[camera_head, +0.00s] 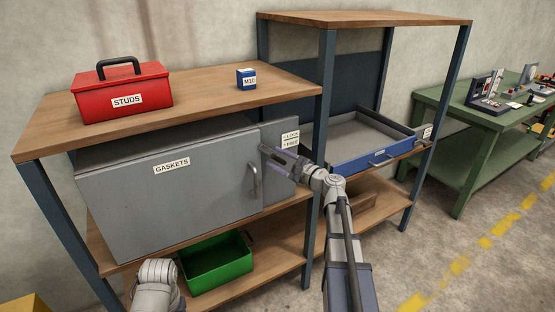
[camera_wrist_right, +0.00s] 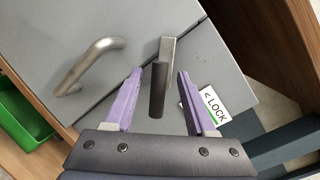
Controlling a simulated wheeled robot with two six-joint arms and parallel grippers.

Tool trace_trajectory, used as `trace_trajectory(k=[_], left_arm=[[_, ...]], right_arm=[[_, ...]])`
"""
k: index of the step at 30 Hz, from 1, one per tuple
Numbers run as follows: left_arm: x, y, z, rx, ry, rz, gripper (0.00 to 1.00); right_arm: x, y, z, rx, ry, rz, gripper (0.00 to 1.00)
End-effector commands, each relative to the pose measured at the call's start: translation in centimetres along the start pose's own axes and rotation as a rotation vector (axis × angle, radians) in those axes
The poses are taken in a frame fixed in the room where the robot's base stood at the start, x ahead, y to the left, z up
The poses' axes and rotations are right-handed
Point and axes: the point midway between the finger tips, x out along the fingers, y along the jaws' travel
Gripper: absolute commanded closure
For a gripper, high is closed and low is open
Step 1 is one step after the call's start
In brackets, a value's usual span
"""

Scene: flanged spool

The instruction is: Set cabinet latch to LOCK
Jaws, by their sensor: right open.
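The grey GASKETS cabinet (camera_head: 150,205) is closed and sits in the left shelf unit. In the right wrist view the latch (camera_wrist_right: 158,88) is a dark grey metal lever beside the curved door handle (camera_wrist_right: 92,65). My right gripper (camera_wrist_right: 160,74) is open, with one purple finger on each side of the lever and a visible gap to both. In the head view my right gripper (camera_head: 270,155) is at the cabinet's right side and hides the latch. A LOCK label (camera_head: 290,135) with FREE below it is just above; LOCK also shows in the wrist view (camera_wrist_right: 213,104). My left gripper is out of view.
A red STUDS box (camera_head: 125,95) and a blue M10 box (camera_head: 246,79) stand on the top. A green bin (camera_head: 215,262) is below the cabinet. A blue-fronted drawer (camera_head: 365,160) stands open at right, near my right arm. A shelf post (camera_head: 325,100) is close by.

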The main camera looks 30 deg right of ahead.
Motion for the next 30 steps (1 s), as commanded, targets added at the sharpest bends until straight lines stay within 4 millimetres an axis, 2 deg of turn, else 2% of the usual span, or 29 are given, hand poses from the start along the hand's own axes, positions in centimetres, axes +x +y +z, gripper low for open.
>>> trace_trajectory(k=[4, 19, 30], left_arm=[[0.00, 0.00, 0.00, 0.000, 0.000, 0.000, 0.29], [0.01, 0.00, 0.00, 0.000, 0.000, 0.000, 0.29], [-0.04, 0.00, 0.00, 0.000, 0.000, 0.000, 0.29]], right_arm=[[-0.01, 0.01, 0.01, 0.000, 0.000, 0.000, 0.44], [-0.04, 0.07, 0.03, -0.001, 0.000, 0.002, 1.00], [-0.05, 0.15, 0.07, -0.007, 0.001, 0.006, 1.00]])
